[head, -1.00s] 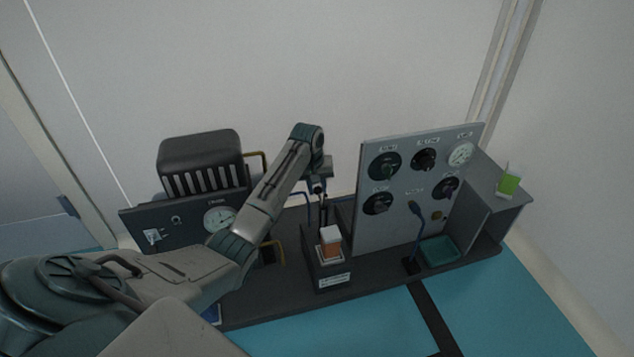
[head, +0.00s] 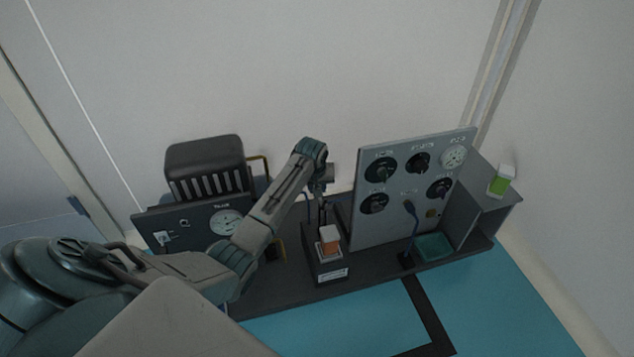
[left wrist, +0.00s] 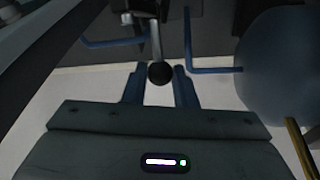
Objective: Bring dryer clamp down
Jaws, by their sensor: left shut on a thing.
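The dryer clamp's lever shows in the left wrist view as a pale metal rod (left wrist: 155,38) ending in a round black knob (left wrist: 160,73). My left gripper (left wrist: 160,84) has its two fingers on either side of this knob and is shut on it. In the head view my left gripper (head: 320,188) is small and dark, at the end of the arm, above the dark stand between the gauge box and the dial panel. The clamp is mostly hidden there, and its exact angle cannot be told. My right gripper is not in view.
A dial panel (head: 400,215) stands right of the gripper. A dark gauge box (head: 190,228) and ribbed black unit (head: 205,165) stand left. An orange-and-white block (head: 329,240) sits just below. Blue tubes (left wrist: 212,71) run close to the fingers. A green-filled container (head: 501,181) stands far right.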

